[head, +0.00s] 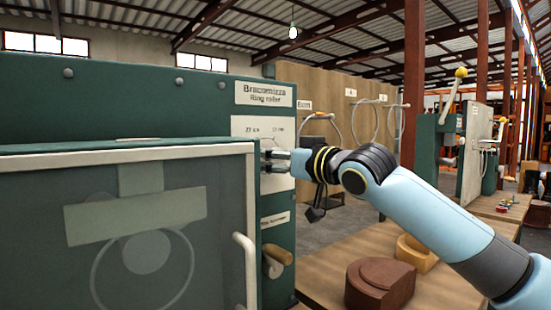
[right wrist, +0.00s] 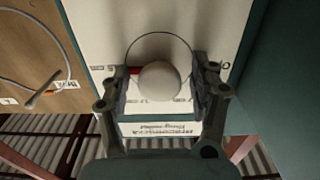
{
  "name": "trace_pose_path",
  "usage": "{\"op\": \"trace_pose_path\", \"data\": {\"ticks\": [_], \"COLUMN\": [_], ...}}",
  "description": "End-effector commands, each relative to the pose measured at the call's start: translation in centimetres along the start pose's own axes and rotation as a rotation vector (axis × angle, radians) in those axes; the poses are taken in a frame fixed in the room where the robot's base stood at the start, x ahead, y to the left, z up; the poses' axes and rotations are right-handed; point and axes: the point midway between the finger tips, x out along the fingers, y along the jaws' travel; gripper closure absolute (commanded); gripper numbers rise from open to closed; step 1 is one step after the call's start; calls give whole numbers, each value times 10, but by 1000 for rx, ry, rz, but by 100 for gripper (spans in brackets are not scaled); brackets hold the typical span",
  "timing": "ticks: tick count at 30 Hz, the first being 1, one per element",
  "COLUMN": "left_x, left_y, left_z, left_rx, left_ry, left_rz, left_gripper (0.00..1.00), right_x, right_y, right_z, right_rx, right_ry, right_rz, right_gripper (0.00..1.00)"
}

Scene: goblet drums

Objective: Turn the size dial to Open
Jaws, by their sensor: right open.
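The size dial is a pale round knob (right wrist: 159,82) on a white plate (right wrist: 95,20), with a thin circle and scale marks around it. A short red mark shows beside the knob, to its left in the right wrist view. The plate lettering there is upside down and too small to read. My right gripper (right wrist: 160,76) is open, with one finger on each side of the knob. I cannot tell whether the fingers touch it. In the head view my right gripper (head: 275,160) is at the plate (head: 262,126) and hides the knob. My left gripper is not in view.
The green ring roller (head: 130,100) has a framed front door (head: 60,220) with a pale handle (head: 246,268) left of the dial. A wooden-knobbed handle (head: 276,255) sticks out below. A brown block (head: 378,285) lies on the workbench. Wire rings (head: 364,122) hang on a board behind.

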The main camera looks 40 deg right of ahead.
Motion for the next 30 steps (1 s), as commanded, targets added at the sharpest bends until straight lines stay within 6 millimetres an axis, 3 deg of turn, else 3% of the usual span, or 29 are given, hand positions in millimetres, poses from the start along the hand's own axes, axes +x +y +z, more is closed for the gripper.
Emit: {"op": "trace_pose_path", "data": {"ticks": [3, 16, 30], "left_x": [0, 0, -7], "left_y": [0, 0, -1], "left_z": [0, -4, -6], "left_rx": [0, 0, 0], "left_ry": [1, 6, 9], "left_rz": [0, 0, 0], "left_gripper": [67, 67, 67], "right_x": [0, 0, 0], "right_y": [0, 0, 0], "right_z": [0, 0, 0], "right_rx": [0, -1, -124], "right_ry": [-1, -1, -2], "right_rz": [0, 1, 1], "right_gripper": [39, 95, 96]}}
